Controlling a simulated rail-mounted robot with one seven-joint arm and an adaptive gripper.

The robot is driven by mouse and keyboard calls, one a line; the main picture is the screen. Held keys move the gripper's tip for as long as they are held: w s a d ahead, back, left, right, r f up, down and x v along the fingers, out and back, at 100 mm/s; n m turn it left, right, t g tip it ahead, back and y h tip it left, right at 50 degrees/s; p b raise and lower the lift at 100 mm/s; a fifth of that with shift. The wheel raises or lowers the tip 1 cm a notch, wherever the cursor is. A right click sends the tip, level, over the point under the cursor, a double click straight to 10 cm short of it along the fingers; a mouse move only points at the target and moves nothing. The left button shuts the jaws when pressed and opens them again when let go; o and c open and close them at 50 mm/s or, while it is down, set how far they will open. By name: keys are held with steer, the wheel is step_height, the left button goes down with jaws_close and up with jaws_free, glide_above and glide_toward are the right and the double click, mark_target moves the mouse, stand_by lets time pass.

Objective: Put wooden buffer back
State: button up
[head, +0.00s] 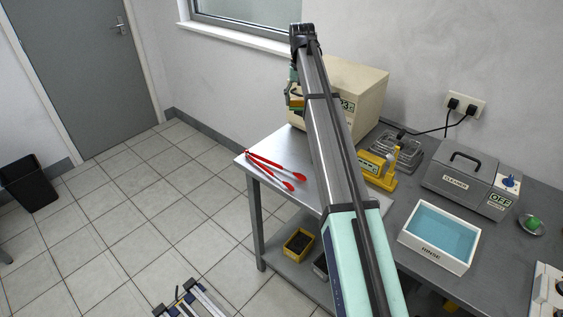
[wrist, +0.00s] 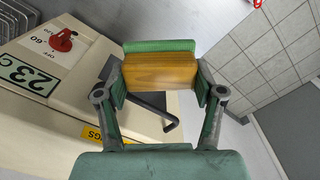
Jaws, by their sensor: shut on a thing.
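My gripper (wrist: 160,82) is shut on the wooden buffer (wrist: 160,71), an orange-brown wooden block with a green strip along its far edge in the wrist view. The fingers press on its left and right ends. In the head view my gripper (head: 294,92) is beside the left side of the beige machine (head: 358,82), partly hidden by my arm. The buffer (head: 297,102) shows there only as a small orange patch. It looks held up in the air, but I cannot tell whether it touches the machine.
Red tongs (head: 272,168) lie on the metal table's left end. A yellow device (head: 378,170), a wire basket (head: 398,148), a grey cleaner box (head: 470,183) and a white rinse tray (head: 438,238) stand to the right. In the wrist view a dark bent handle (wrist: 172,128) shows below the buffer.

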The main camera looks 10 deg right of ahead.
steer(key=shift+s+a+r+n, duration=0.1)
steer(key=shift+a+r+n, duration=0.1)
steer(key=shift+a+n, duration=0.35)
steer(key=p, duration=0.4)
glide_above(294, 150)
step_height(294, 150, down, 15)
steer(key=shift+s+r, duration=0.15)
steer(key=shift+f, duration=2.45)
steer(key=o, duration=1)
steer(key=shift+f, duration=0.1)
step_height(294, 150, up, 12)
steer(key=shift+r+b, duration=0.15)
steer(key=shift+b, duration=0.9)
